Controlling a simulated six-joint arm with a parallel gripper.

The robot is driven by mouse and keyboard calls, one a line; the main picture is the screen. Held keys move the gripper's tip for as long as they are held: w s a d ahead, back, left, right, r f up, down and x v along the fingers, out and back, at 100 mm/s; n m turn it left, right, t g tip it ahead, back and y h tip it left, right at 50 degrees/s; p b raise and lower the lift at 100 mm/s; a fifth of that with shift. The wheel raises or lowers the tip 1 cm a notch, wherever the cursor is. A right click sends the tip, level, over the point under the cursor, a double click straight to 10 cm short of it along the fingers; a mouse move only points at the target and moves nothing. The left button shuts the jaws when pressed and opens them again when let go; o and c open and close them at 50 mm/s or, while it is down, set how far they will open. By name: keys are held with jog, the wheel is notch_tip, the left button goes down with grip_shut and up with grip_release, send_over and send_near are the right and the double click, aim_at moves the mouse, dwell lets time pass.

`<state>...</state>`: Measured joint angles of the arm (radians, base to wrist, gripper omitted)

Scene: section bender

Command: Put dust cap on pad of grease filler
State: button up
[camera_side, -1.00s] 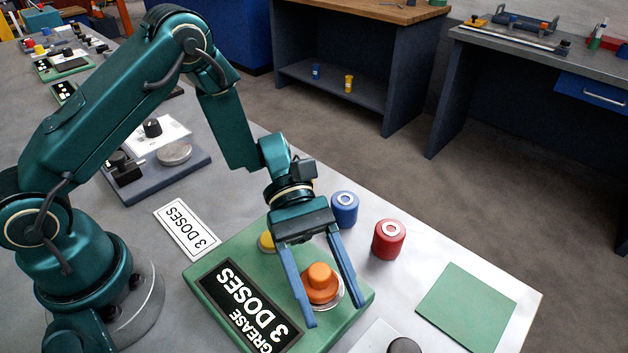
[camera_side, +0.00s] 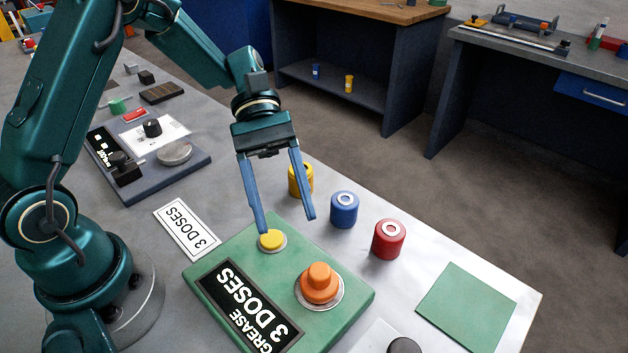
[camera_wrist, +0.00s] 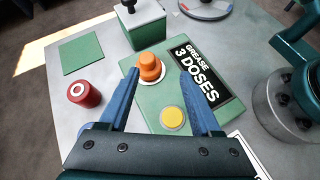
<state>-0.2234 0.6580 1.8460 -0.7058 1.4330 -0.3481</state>
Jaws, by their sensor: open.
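The grease filler (camera_side: 215,270) is a green block with a black "GREASE 3 DOSES" label (camera_side: 250,305). An orange stepped cap (camera_side: 319,283), which looks like the dust cap, sits upright on a round silver disc on the block; it also shows in the wrist view (camera_wrist: 149,67). A low yellow round button (camera_side: 271,240) is on the block's far end and in the wrist view (camera_wrist: 172,118). My gripper (camera_side: 287,225) is open and empty, above the yellow-button end and apart from the orange cap. Its fingers also frame the block in the wrist view (camera_wrist: 159,78).
Yellow (camera_side: 300,180), blue (camera_side: 344,210) and red (camera_side: 388,239) canisters stand in a row behind the filler. A flat green square (camera_side: 465,307) lies at right. A white "3 DOSES" card (camera_side: 187,228) and a dark-based device (camera_side: 150,175) are at left.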

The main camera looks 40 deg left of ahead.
jog(key=s+a+r+m+t+y, duration=0.6)
jog(key=s+a+m+t+y, duration=0.1)
jog(key=m+t+y, duration=0.3)
jog(key=shift+s+a+m+t, duration=0.2)
jog(key=shift+a+m+t, duration=0.1)
jog(key=shift+a+m, duration=0.25)
jog(key=shift+r, duration=0.1)
dwell(0.7)
